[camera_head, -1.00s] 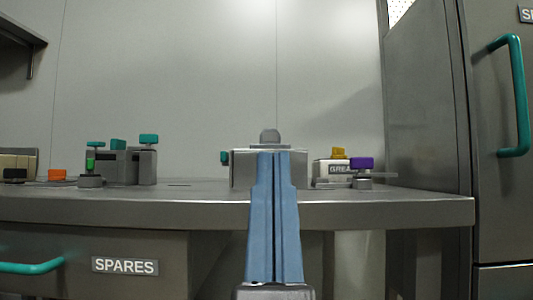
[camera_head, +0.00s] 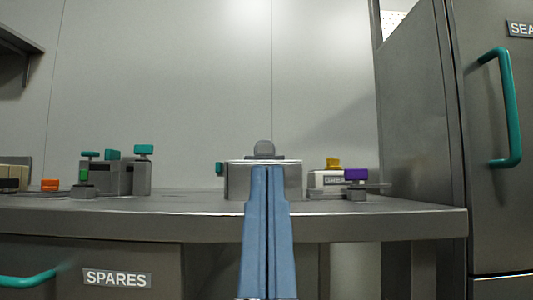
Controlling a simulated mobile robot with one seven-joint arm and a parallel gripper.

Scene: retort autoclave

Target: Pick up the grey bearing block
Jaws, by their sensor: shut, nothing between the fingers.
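The grey bearing block (camera_head: 264,148), a small rounded piece on a flat foot, appears to sit upright on top of a wide silver box (camera_head: 236,182) on the metal bench. My gripper (camera_head: 269,170) is seen from behind as two long blue fingers. They are shut together and empty. In the picture their tips overlap the front of the box, just below the block. I cannot tell the distance from the tips to the box. The fingers hide the middle of the box front.
A grey fixture with teal knobs (camera_head: 112,178) and an orange-topped piece (camera_head: 50,186) stand left. A grease box (camera_head: 325,181) and a purple-knobbed piece (camera_head: 356,175) stand right. The bench edge (camera_head: 120,226) runs above the SPARES drawer. A tall cabinet (camera_head: 492,220) closes the right side.

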